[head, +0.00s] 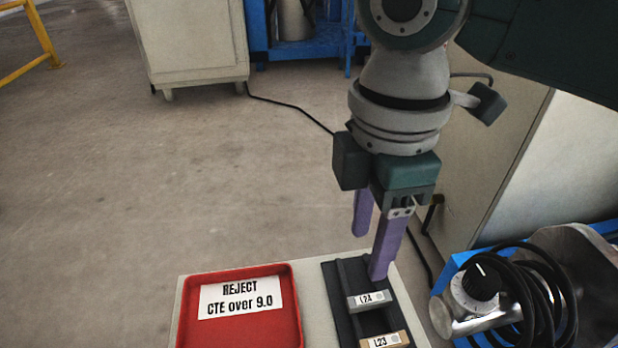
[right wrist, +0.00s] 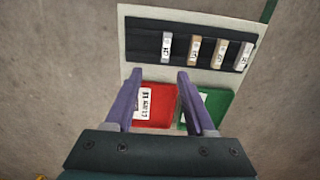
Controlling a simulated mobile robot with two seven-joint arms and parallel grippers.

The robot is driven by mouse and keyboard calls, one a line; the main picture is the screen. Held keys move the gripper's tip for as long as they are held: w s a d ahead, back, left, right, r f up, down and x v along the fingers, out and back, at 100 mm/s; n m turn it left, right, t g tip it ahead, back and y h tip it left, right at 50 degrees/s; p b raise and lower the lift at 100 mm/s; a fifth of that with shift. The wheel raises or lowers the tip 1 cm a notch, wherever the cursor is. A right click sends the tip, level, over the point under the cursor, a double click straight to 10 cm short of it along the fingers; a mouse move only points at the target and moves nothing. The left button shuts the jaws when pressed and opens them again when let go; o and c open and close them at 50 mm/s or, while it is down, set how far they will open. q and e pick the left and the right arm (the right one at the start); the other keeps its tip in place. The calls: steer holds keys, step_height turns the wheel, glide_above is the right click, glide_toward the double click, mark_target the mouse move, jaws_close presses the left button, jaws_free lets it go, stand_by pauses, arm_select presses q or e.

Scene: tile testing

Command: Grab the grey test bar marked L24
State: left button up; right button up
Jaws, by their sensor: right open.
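The grey bar marked L24 (head: 368,300) lies across a black slotted rack (head: 345,272), at its far end in the head view. In the right wrist view a grey bar (right wrist: 166,47) is leftmost in the rack; its label is too small to read there. My right gripper (head: 369,257) points down with its two purple fingers apart and nothing between them. In the head view its nearer fingertip shows just beyond the bar, over the rack. In the right wrist view the fingers (right wrist: 160,74) end short of the bar. My left gripper is not in view.
A tan bar marked L23 (head: 385,341) lies nearer in the rack. The wrist view shows another tan bar (right wrist: 218,54) and a second grey bar (right wrist: 243,57). A red REJECT tray (head: 240,330) and a green tray (right wrist: 217,107) lie beside the rack. A cabled device (head: 482,285) stands right.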

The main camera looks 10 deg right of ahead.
steer(key=b, duration=0.3)
glide_above(370, 298)
step_height(370, 298, down, 4)
steer(key=shift+f, duration=0.25)
steer(key=shift+f+b, duration=0.3)
steer(key=shift+f, duration=0.2)
step_height(370, 298, down, 4)
steer(key=b, duration=0.4)
steer(key=shift+f, duration=0.2)
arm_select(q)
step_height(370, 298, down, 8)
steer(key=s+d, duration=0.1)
arm_select(e)
steer(key=shift+r, duration=0.15)
steer(key=shift+c, duration=0.2)
jaws_close()
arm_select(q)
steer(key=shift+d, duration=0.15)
